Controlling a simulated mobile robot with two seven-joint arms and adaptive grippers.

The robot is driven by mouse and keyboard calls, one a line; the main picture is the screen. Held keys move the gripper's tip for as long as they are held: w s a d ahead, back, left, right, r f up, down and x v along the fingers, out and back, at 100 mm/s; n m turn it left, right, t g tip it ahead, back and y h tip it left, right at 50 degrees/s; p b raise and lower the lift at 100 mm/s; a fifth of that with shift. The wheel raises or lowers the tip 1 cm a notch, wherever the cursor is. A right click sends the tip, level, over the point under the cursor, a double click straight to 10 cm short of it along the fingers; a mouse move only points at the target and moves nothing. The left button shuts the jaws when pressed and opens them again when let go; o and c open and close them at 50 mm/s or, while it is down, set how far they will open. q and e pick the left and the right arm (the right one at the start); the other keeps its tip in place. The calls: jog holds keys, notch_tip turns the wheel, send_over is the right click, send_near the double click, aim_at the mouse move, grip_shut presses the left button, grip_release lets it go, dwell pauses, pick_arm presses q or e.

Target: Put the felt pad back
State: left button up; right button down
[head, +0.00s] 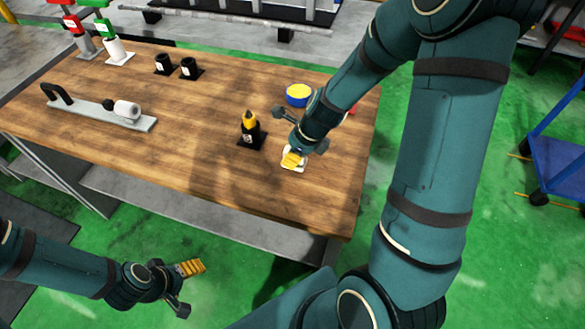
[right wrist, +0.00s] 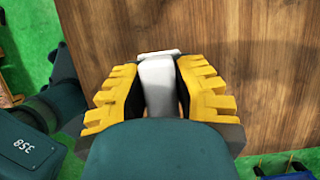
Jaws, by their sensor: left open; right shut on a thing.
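A whitish pad-like piece, which I take for the felt pad (right wrist: 157,85), sits between the yellow fingers of my right gripper (right wrist: 160,92). In the head view my right gripper (head: 292,158) is low over the table near its right end. A white patch (head: 290,168) shows under and around its fingertips there; I cannot tell whether it is the pad alone or also a base, nor whether it touches the tabletop. My left gripper (head: 186,285) is open and empty, out in front of the table over the green floor.
The wooden table (head: 190,120) has a black holder with a yellow-topped bottle (head: 250,128) left of my right gripper and a blue bowl (head: 298,95) behind it. The front middle is clear.

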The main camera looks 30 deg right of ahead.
jog(key=shift+f+b, duration=0.9)
jog(key=shift+f, duration=1.1)
jog(key=shift+f, duration=0.15)
jog(key=c, duration=0.9)
grip_release()
jog(key=shift+o, duration=0.2)
jog(key=shift+r, duration=0.25)
jog(key=p+v, duration=0.5)
jog(key=v, duration=0.7)
